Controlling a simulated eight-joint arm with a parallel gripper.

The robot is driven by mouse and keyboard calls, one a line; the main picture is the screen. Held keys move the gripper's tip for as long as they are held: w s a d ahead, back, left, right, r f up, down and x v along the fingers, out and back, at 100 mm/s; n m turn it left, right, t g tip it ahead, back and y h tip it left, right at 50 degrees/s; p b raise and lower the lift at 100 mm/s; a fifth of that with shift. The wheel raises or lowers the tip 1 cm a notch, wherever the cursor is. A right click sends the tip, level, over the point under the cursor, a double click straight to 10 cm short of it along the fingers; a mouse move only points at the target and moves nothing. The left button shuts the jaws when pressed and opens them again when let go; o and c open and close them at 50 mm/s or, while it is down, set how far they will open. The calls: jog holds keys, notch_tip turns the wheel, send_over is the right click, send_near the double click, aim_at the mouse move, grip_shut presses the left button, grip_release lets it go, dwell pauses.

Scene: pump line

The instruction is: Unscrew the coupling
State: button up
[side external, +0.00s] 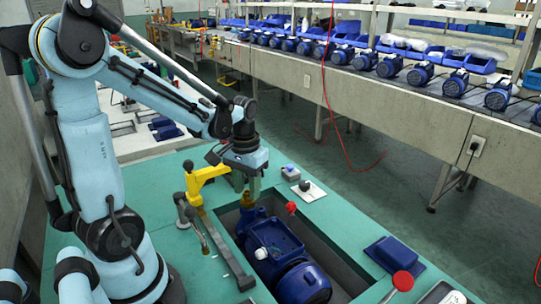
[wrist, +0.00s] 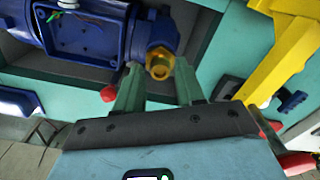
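The brass-yellow hexagonal coupling (wrist: 160,64) sits on the end of the blue pump (wrist: 90,28) in the wrist view. The pump also shows in the side view (side external: 275,245), lying in a recess in the green bench. My gripper (wrist: 157,75) has two green fingers spread apart, with the coupling between their tips. Narrow gaps seem to show on either side, so I see no clear grip. In the side view my gripper (side external: 251,188) points down at the pump's far end, and the coupling is mostly hidden there.
A yellow clamp-like fixture (side external: 205,178) stands close to the left of my gripper. A grey bar (side external: 225,248) lies along the recess's left side. A red knob (side external: 291,208) stands near the pump, and a blue box (side external: 392,254) sits on the bench at right.

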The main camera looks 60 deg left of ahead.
jog(key=shift+f, duration=0.5)
jog(key=c, duration=0.7)
